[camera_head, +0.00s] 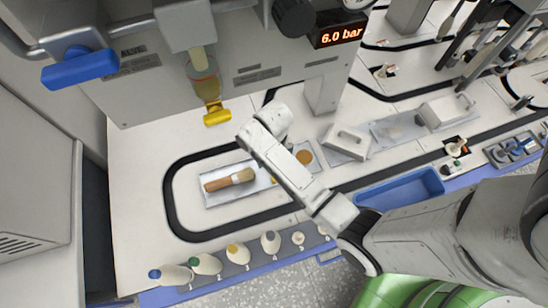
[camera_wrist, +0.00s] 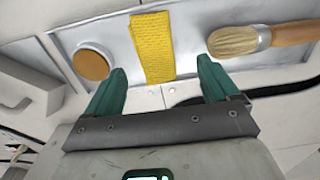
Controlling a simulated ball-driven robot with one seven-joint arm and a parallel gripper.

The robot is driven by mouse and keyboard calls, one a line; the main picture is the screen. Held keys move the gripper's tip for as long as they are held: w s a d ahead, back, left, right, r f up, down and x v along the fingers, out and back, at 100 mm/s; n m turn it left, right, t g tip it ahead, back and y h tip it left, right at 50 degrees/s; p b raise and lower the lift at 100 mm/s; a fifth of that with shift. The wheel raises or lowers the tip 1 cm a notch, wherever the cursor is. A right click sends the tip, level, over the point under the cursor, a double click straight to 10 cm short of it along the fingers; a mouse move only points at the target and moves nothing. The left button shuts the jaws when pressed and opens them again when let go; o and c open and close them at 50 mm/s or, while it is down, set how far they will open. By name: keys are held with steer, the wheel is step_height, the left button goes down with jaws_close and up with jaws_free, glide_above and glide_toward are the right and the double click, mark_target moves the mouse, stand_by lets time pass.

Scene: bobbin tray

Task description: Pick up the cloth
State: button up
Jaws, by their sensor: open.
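The yellow cloth (camera_wrist: 153,47) lies as a flat strip on a shallow metal tray (camera_wrist: 190,60) in the wrist view, between a round tan disc and a brush. In the head view my arm hides most of the cloth; only a small yellow bit (camera_head: 273,180) shows beside the arm. My gripper (camera_wrist: 161,76) has two teal fingers spread apart with nothing between them. The cloth shows beyond and between the fingertips, and they seem apart from it. In the head view I cannot make out the fingers.
The brush (camera_head: 229,180) with a wooden handle lies left of the cloth in the head view. The tan disc (camera_head: 304,157) sits to its right. A grey handled block (camera_head: 347,141) stands further right. Several bobbins line the front edge. A yellow-tipped valve (camera_head: 216,114) hangs behind.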

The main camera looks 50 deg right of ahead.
steer(key=shift+s+d+f+b, duration=0.1)
steer(key=shift+d+f+b, duration=0.1)
steer(key=shift+f+b, duration=0.95)
steer(key=shift+s+d+f+b, duration=0.15)
steer(key=shift+f+b, duration=0.3)
steer(key=shift+f, duration=1.4)
steer(key=shift+w, duration=0.1)
steer(key=c, duration=1.1)
